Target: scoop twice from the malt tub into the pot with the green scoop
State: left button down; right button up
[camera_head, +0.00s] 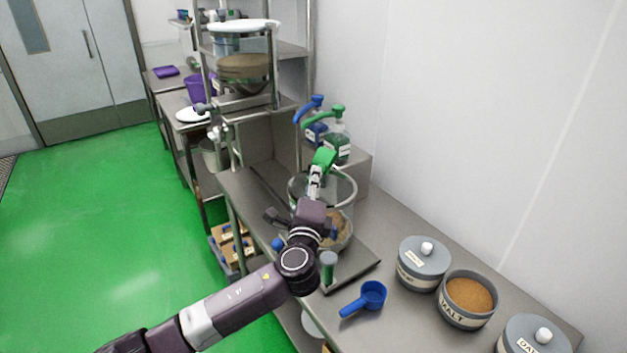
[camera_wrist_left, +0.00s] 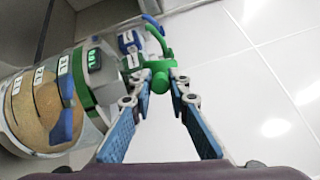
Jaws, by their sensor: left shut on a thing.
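My left gripper (camera_head: 316,178) is shut on the green scoop (camera_head: 323,158) and holds it at the upper rim of the clear pot (camera_head: 350,190). In the left wrist view the green scoop (camera_wrist_left: 160,76) sits between the blue-padded fingertips; I cannot tell whether its bowl holds anything. The pot (camera_wrist_left: 20,125) shows there at left, tilted in the picture, with tan contents. My wrist hides part of it in the head view. The malt tub (camera_head: 464,318) stands open at the lower right, with brown powder inside. My right gripper is not in view.
A blue scoop (camera_head: 372,294) lies on the steel counter. Lidded grey tubs (camera_head: 421,266) (camera_head: 535,338) flank the malt tub. Blue and green pump bottles (camera_head: 316,128) (camera_head: 337,148) stand behind the pot. A short cylinder (camera_head: 328,262) stands before it. Shelving (camera_head: 290,50) rises at the back.

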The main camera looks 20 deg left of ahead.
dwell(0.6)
pick_arm(q)
jog(key=n, duration=0.1)
jog(key=r+n+g+p, duration=0.1)
jog(key=shift+n, duration=0.4)
jog(key=r+n+h+p, duration=0.1)
jog(key=n+p, duration=0.2)
jog(key=n+g+p, duration=0.1)
jog(key=n+p, duration=0.1)
jog(key=n, duration=0.1)
jog(key=r+n+g+h+p, duration=0.1)
jog(key=n+p, duration=0.2)
jog(key=n, duration=0.1)
jog(key=shift+a+r+h+p, duration=0.25)
jog(key=shift+r+h+p, duration=0.05)
jog(key=shift+r+p, duration=0.05)
jog(key=shift+r+n+g+p, duration=0.15)
jog(key=shift+n+g+p, duration=0.15)
jog(key=shift+n, duration=0.1)
jog(key=shift+a+r+n+h, duration=0.15)
jog(key=shift+r+n+h, duration=0.3)
jog(key=shift+n, duration=0.35)
jog(key=shift+a+r+n+h, duration=0.1)
jog(key=shift+r+n+h, duration=0.25)
jog(key=shift+n, duration=0.3)
jog(key=shift+r+n+h, duration=0.25)
jog(key=shift+n+h, duration=0.15)
jog(key=shift+n, duration=0.25)
